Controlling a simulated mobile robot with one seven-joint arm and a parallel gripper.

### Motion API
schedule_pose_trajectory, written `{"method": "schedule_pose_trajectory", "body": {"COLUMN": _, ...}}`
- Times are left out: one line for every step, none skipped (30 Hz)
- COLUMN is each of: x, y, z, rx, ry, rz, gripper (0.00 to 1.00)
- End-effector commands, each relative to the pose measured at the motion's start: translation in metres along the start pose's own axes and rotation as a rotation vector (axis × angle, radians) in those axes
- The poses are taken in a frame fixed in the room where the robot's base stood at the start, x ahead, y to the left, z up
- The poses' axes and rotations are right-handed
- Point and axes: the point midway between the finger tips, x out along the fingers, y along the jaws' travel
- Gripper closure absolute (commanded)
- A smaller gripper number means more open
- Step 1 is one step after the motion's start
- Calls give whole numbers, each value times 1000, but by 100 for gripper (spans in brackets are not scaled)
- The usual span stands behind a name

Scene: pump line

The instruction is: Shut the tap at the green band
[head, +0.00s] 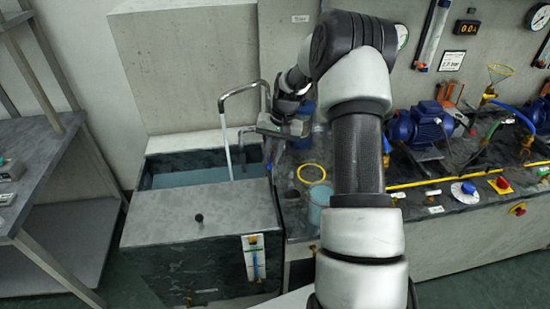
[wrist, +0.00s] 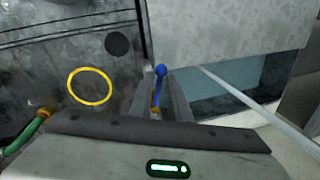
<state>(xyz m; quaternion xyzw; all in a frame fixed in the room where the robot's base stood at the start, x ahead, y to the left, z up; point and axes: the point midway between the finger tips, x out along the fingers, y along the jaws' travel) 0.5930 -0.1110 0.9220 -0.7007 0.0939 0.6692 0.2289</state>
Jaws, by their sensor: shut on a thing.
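A tap with a blue lever (wrist: 160,72) and a brass-coloured part below it shows between my fingers in the wrist view. My gripper (wrist: 160,98) is shut on this blue lever. The rest of the tap is hidden by the fingers and the gripper body. In the head view my gripper (head: 279,150) is at the right rim of the water tank (head: 215,208), and the lever is hidden there. A bent grey pipe (head: 245,88) stands over the tank, with a pale vertical stream (head: 227,145) under its end. I cannot make out a green band.
A yellow ring (head: 311,173) lies on the dark bench, close above a pale blue container (head: 320,194). A blue pump motor (head: 415,125) stands farther right. A green hose (wrist: 28,134) is at the wrist view's left. Grey shelves (head: 75,215) stand at the far left.

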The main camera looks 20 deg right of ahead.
Motion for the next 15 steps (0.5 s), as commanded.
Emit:
{"method": "schedule_pose_trajectory", "body": {"x": 2, "y": -3, "z": 1, "rx": 36, "ry": 9, "rz": 2, "gripper": 100}}
{"method": "schedule_pose_trajectory", "body": {"x": 2, "y": -5, "z": 1, "rx": 61, "ry": 13, "rz": 1, "gripper": 100}}
{"method": "schedule_pose_trajectory", "body": {"x": 2, "y": -7, "z": 1, "rx": 94, "ry": 20, "rz": 2, "gripper": 100}}
{"method": "schedule_pose_trajectory", "body": {"x": 2, "y": -9, "z": 1, "rx": 120, "ry": 26, "rz": 1, "gripper": 100}}
{"method": "schedule_pose_trajectory", "body": {"x": 3, "y": -10, "z": 0, "rx": 146, "ry": 31, "rz": 1, "gripper": 100}}
{"method": "schedule_pose_trajectory", "body": {"x": 3, "y": -12, "z": 0, "rx": 178, "ry": 37, "rz": 2, "gripper": 100}}
{"method": "schedule_pose_trajectory", "body": {"x": 3, "y": -14, "z": 0, "rx": 202, "ry": 42, "rz": 1, "gripper": 100}}
{"method": "schedule_pose_trajectory", "body": {"x": 4, "y": -15, "z": 0, "rx": 226, "ry": 46, "rz": 1, "gripper": 100}}
{"method": "schedule_pose_trajectory", "body": {"x": 4, "y": -17, "z": 0, "rx": 256, "ry": 53, "rz": 1, "gripper": 100}}
{"method": "schedule_pose_trajectory", "body": {"x": 4, "y": -18, "z": 0, "rx": 278, "ry": 57, "rz": 1, "gripper": 100}}
{"method": "schedule_pose_trajectory", "body": {"x": 4, "y": -20, "z": -1, "rx": 298, "ry": 61, "rz": 1, "gripper": 100}}
{"method": "schedule_pose_trajectory", "body": {"x": 5, "y": -21, "z": -1, "rx": 326, "ry": 66, "rz": 1, "gripper": 100}}
{"method": "schedule_pose_trajectory", "body": {"x": 5, "y": -22, "z": -1, "rx": 345, "ry": 69, "rz": 1, "gripper": 100}}
{"method": "schedule_pose_trajectory", "body": {"x": 5, "y": -24, "z": -1, "rx": 362, "ry": 73, "rz": 1, "gripper": 100}}
{"method": "schedule_pose_trajectory", "body": {"x": 5, "y": -25, "z": -2, "rx": 385, "ry": 77, "rz": 1, "gripper": 100}}
